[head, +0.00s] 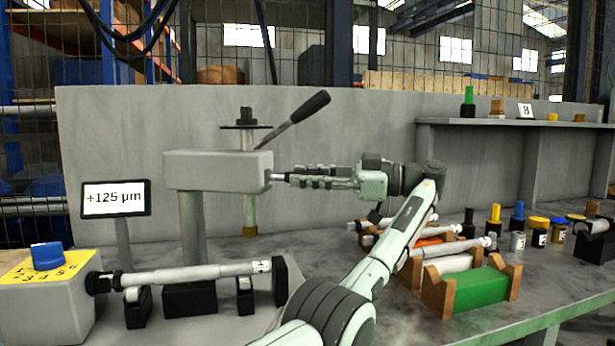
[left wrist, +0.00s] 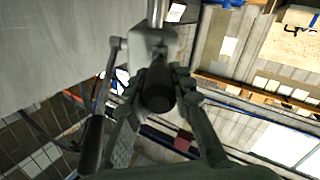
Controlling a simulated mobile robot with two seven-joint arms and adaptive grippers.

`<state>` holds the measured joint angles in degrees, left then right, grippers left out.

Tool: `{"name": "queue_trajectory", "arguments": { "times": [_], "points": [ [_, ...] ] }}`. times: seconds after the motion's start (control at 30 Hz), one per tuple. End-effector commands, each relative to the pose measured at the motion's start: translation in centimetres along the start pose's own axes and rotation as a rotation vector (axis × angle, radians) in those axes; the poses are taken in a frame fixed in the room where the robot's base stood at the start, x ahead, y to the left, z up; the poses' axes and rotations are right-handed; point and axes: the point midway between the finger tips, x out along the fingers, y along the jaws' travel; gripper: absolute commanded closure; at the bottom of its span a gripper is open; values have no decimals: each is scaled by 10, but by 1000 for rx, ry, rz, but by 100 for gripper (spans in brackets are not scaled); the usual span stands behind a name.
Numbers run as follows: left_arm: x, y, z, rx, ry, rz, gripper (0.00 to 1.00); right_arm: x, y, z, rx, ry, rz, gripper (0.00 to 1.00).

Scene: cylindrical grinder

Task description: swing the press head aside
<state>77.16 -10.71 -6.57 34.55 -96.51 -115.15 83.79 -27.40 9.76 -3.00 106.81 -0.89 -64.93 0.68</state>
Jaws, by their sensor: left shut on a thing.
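The press head (head: 217,170) is a grey block on a grey post (head: 193,222). A vertical ram (head: 250,212) with a brass-coloured tip hangs below it, clear of the shaft. A lever with a black grip (head: 310,107) slants up to the right from the head. My left gripper (head: 290,178) is at the right end of the head, shut on its short side handle. In the left wrist view the dark round handle end (left wrist: 158,88) sits between my fingers, with the head (left wrist: 152,42) beyond and the black lever grip (left wrist: 92,145) at left. My right gripper is not in view.
A shaft (head: 195,274) lies on black supports under the press head. Wooden cradles (head: 437,292), rollers and several small bottles fill the right. A grey panel stands behind.

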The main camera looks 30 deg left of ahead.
Motion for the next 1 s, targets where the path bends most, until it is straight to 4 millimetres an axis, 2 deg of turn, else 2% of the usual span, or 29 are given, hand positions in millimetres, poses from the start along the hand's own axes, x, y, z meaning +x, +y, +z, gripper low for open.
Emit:
{"name": "queue_trajectory", "arguments": {
  "times": [0.07,0.1,0.27,0.63,0.77,1.0],
  "points": [
    [0,-1,1,2,0,-3,100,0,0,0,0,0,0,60],
    [0,-1,1,2,0,-3,77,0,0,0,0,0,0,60],
    [1,-1,1,2,0,-3,57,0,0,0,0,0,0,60],
    [0,2,-6,-1,0,-1,57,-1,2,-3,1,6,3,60],
    [1,8,-24,-3,-1,-2,57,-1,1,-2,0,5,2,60],
    [1,22,-69,-1,1,-2,57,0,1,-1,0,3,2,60]
  ]
}}
